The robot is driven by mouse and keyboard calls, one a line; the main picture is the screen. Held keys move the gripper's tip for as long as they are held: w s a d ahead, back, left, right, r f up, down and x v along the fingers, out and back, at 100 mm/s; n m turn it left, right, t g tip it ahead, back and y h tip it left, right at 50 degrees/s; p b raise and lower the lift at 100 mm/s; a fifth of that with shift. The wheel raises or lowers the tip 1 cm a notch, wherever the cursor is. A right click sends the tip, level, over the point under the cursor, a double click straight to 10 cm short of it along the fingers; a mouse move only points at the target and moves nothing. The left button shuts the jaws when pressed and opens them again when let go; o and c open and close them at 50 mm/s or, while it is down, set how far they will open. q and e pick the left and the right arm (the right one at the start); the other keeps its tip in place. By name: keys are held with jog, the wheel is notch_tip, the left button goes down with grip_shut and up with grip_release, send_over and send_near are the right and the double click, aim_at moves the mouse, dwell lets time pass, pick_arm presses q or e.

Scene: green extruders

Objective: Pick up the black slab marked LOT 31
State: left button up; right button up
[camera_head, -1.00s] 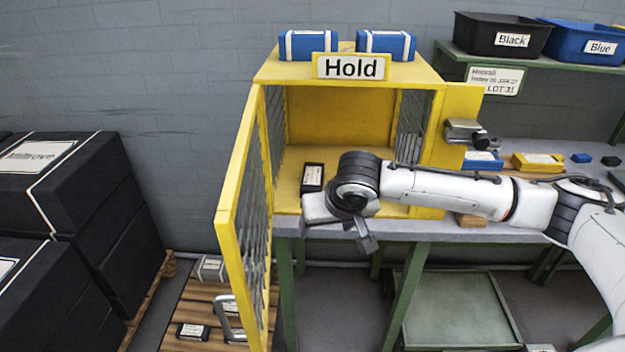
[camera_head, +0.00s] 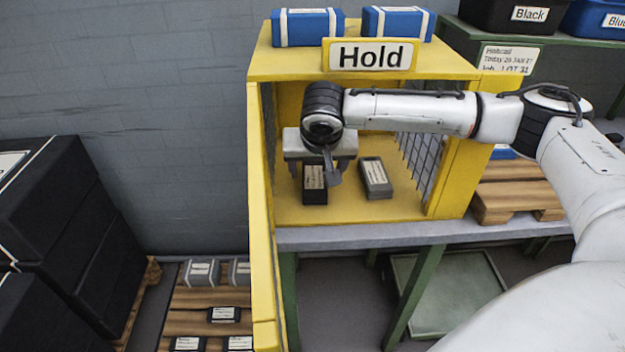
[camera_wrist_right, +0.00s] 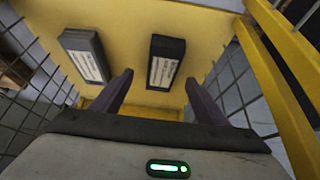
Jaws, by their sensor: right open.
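A black slab (camera_head: 314,188) with a white label lies on the floor of the yellow Hold cage; its print is too small to read. In the right wrist view the black slab (camera_wrist_right: 165,62) lies beyond and between my fingertips, apart from them. My right gripper (camera_head: 319,172) is inside the cage mouth, above and near the black slab. It is open and empty, and its two fingers also show in the wrist view (camera_wrist_right: 159,78). A grey slab (camera_head: 376,178) lies to the right of the black one. My left gripper is not in view.
The cage (camera_head: 460,150) has mesh sides, and its yellow door (camera_head: 262,230) stands open at the left. Blue boxes (camera_head: 308,27) sit on top. A posted sheet (camera_head: 508,60) reads LOT 31. Pallets with slabs (camera_head: 224,315) stand below left; black stacks (camera_head: 60,210) stand farther left.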

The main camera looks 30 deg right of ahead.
aim_at(315, 177)
jog(key=x, duration=0.5)
jog(key=shift+w+f, duration=0.2)
jog(key=shift+w, duration=0.2)
jog(key=c, duration=1.3)
jog(key=shift+c, duration=0.3)
jog(key=shift+s+r, duration=0.1)
